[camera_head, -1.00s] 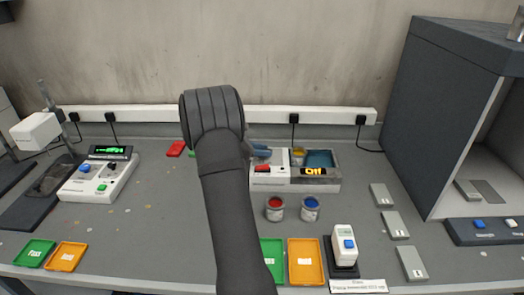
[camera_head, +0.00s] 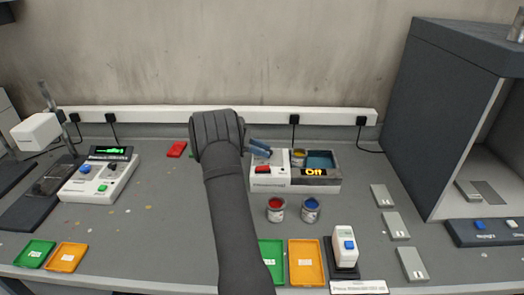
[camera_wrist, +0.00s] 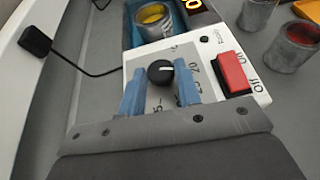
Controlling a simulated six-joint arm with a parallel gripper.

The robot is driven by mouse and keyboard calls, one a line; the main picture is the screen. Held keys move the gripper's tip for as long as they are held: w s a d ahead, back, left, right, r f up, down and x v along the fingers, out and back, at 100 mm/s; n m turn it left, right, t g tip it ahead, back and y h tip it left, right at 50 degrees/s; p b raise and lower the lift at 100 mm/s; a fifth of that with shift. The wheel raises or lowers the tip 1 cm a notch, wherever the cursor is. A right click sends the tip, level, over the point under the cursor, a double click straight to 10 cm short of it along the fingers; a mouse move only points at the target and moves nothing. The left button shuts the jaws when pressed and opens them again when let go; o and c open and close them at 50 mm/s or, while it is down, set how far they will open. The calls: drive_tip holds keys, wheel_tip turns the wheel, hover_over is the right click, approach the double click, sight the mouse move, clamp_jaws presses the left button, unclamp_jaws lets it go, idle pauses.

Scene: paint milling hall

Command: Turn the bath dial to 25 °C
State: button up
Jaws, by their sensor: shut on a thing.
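The water bath (camera_head: 330,187) stands at the back of the bench, with a display (camera_head: 314,172) reading "Off". Its dial (camera_wrist: 160,72) is a black round knob with a white mark pointing right in the wrist view. Printed scale figures lie around it, partly hidden. My gripper (camera_wrist: 160,86) has its blue fingers on either side of the dial, shut on it. In the head view the fingers (camera_head: 259,149) are over the bath's left part and the dial is hidden. A red switch (camera_wrist: 231,73) sits beside the dial.
A yellow paint can (camera_wrist: 152,20) sits in the bath. Red (camera_head: 275,208) and blue (camera_head: 310,209) paint cans stand in front. A black cable (camera_wrist: 85,68) runs behind the bath.

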drive_tip(key=shift+w+d+m+g, duration=0.1)
drive_tip(key=shift+w+m+g, duration=0.05)
drive_tip(key=shift+m+g, duration=0.55)
drive_tip(key=shift+w+m+g, duration=0.1)
drive_tip(key=shift+m+g, duration=0.5)
drive_tip(key=shift+g, duration=0.2)
drive_tip(key=shift+y, duration=0.3)
drive_tip(key=o, duration=0.9)
wheel_tip(320, 180, up, 4)
drive_tip(key=shift+r, duration=0.1)
drive_tip(key=s+d+r, duration=0.5)
drive_tip(key=d+r, duration=0.1)
drive_tip(key=d, duration=0.4)
drive_tip(key=shift+s+d+r, duration=0.15)
drive_tip(key=shift+s+r, duration=0.15)
drive_tip(key=shift+r, duration=0.1)
